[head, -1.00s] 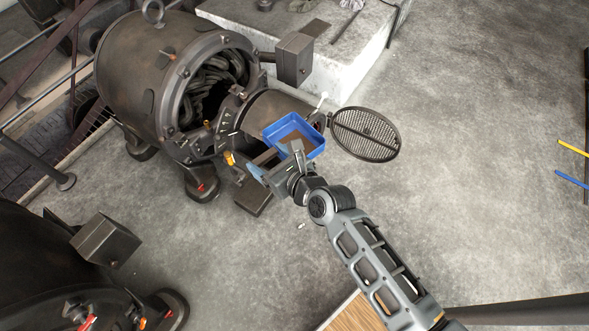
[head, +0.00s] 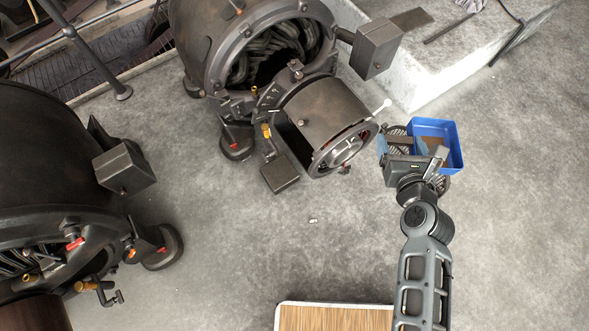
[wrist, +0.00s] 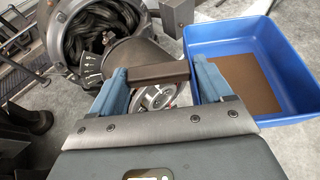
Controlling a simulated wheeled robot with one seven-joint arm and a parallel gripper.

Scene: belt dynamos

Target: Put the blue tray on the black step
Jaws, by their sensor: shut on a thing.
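The blue tray (head: 451,131) is an open box with a brown floor. It is raised at the right of the head view, and its wall fills the right of the wrist view (wrist: 262,45). My gripper (head: 402,146) is beside the tray's left side. In the wrist view its fingers (wrist: 160,74) close on a dark brown bar. The bar's join to the tray is not clear, but the tray moves with my gripper. A flat dark block (head: 280,173) sits low before the open dynamo, apart from the tray; I cannot tell surely if it is the black step.
The open dynamo (head: 318,112) is left of my gripper. A pale concrete platform (head: 440,75) with a dark plate (head: 411,19) is behind. Another dynamo (head: 50,190) is at left. Floor between is mostly clear.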

